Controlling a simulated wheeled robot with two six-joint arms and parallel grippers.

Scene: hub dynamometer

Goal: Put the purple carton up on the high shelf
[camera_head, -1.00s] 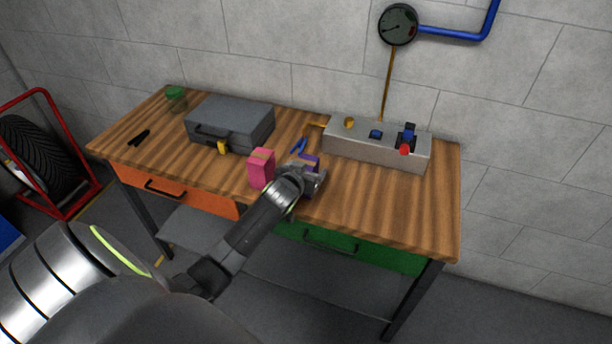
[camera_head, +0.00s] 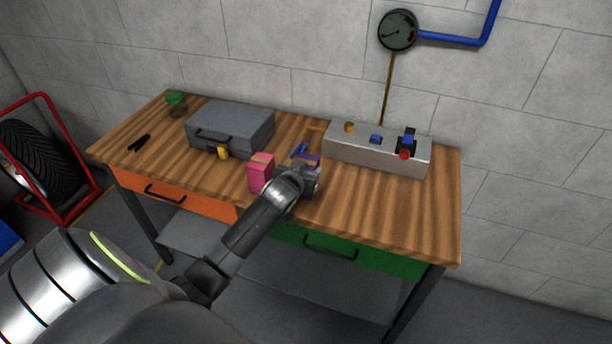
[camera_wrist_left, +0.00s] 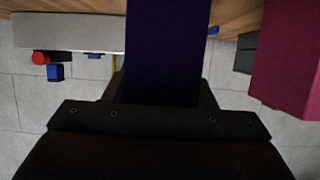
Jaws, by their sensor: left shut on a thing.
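The purple carton (camera_head: 311,160) is at the middle of the wooden workbench, mostly hidden behind my left gripper in the head view. In the left wrist view the carton (camera_wrist_left: 167,50) fills the middle as a dark purple block between the fingers. My left gripper (camera_head: 309,182) is shut on it. I cannot tell whether the carton touches the bench top. The high shelf is not in view. My right gripper is not in view.
A pink carton (camera_head: 260,174) stands close left of my left gripper. A grey case (camera_head: 230,127) and a grey control box (camera_head: 375,150) stand behind. Blue pliers (camera_head: 299,149) lie near the purple carton. The right front of the workbench (camera_head: 390,205) is clear.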

